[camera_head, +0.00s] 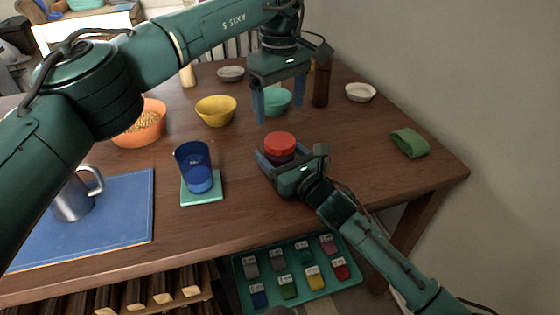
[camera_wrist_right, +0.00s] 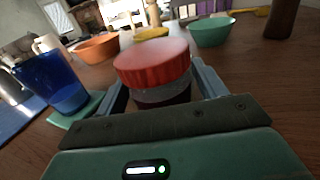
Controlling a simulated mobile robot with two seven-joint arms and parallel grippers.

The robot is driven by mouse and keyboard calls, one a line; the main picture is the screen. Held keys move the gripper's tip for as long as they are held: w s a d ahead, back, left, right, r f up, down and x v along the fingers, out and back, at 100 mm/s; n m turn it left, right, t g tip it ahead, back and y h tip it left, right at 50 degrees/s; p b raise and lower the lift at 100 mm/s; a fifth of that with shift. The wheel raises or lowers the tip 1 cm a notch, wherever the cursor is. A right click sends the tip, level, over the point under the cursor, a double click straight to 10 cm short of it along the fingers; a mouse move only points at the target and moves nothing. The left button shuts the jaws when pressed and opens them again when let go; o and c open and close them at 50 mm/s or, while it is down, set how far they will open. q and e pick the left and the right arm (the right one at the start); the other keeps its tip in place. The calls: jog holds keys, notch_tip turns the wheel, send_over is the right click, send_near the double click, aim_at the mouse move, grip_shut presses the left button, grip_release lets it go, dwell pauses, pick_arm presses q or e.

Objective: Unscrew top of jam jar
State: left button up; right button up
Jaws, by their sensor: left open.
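The jam jar (camera_wrist_right: 165,95) stands upright on the wooden table, with dark contents and a red lid (camera_head: 280,142) on top. The lid also shows large in the right wrist view (camera_wrist_right: 153,62). My right gripper (camera_head: 285,160) is low at the table with its blue fingers on both sides of the jar body, below the lid; it appears shut on the jar. The fingers partly hide the jar. My left gripper (camera_head: 273,108) points down, open and empty, above and behind the jar. It is apart from the lid.
A blue cup (camera_head: 194,165) stands on a teal coaster (camera_head: 203,195) left of the jar. Behind are a teal bowl (camera_head: 283,97), a yellow bowl (camera_head: 216,110) and a brown bottle (camera_head: 321,85). A green band (camera_head: 410,142) lies at right.

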aim_at(280, 140)
jog(key=c, duration=1.2)
pick_arm(q)
jog(key=shift+m, duration=0.9)
pick_arm(e)
jog(key=c, duration=0.3)
pick_arm(q)
jog(key=shift+m, duration=1.1)
pick_arm(e)
grip_shut()
pick_arm(q)
jog(key=shift+f, duration=0.15)
jog(key=shift+m, duration=0.3)
jog(key=shift+f, duration=3.85)
jog(key=shift+c, duration=0.6)
